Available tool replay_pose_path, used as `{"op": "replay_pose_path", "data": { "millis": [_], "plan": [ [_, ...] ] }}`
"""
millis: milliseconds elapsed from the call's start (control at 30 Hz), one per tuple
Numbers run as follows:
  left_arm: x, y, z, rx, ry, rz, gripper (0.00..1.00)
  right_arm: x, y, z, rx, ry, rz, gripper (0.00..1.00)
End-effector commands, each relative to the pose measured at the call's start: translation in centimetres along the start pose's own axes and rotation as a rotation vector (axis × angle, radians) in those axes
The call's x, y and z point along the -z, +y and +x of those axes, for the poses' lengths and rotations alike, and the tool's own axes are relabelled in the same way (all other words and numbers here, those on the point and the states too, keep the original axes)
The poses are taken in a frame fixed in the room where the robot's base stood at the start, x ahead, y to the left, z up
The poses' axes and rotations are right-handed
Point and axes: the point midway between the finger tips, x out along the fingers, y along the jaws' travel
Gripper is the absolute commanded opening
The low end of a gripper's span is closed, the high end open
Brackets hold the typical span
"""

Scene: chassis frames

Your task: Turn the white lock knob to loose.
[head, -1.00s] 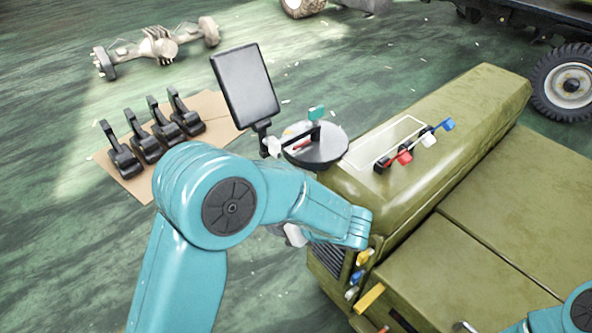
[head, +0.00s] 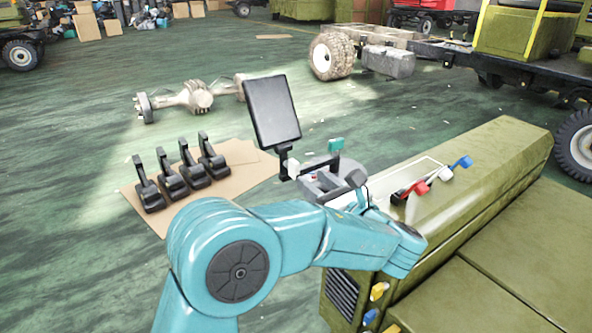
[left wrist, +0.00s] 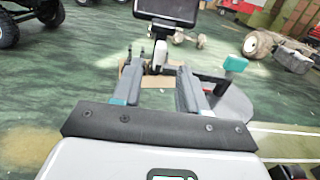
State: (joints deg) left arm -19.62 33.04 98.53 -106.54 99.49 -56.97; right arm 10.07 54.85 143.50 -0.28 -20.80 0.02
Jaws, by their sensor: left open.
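The white lock knob (head: 292,168) sits at the foot of the dark screen's post, left of the round grey plate. It also shows in the left wrist view (left wrist: 160,54), straight ahead below the screen. My left gripper (head: 314,184) is open, beside the knob on its right in the head view, above the plate. In the left wrist view the two fingers (left wrist: 160,78) stand apart with the knob beyond and between their tips. I cannot tell whether they touch it. My right gripper is not in view.
The dark screen (head: 272,111) stands above the knob. Several black pedals (head: 148,187) stand on cardboard at left. The olive hood (head: 490,150) with red, white and blue levers is at right.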

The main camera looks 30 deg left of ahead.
Motion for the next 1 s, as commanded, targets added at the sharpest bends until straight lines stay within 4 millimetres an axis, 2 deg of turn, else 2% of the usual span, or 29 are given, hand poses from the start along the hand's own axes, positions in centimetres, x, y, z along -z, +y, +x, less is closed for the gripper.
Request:
{"op": "replay_pose_path", "data": {
  "millis": [100,333,500,767,800,867,900,933,1000],
  "plan": [
    [0.2,0.1,3.0,-0.004,0.002,0.000,0.43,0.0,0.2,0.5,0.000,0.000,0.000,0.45],
    [0.2,0.1,6.8,0.001,0.002,0.000,0.43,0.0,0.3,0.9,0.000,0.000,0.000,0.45],
    [0.1,0.1,8.0,0.004,0.002,0.001,0.43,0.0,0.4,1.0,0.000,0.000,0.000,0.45],
    [0.1,0.0,8.0,0.006,0.002,0.001,0.43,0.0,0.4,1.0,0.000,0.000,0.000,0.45],
    [0.1,0.0,8.0,0.005,0.002,0.001,0.39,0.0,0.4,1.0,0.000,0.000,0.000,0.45],
    [0.1,0.0,8.0,0.005,0.002,0.001,0.20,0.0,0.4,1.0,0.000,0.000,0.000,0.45],
    [0.1,0.0,8.0,0.005,0.002,0.001,0.07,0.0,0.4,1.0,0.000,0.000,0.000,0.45],
    [0.1,0.0,8.0,0.005,0.002,0.001,0.00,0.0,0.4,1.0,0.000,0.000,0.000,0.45],
    [0.1,0.0,8.0,0.005,0.002,0.001,0.00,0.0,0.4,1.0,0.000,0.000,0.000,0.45]
  ]
}}
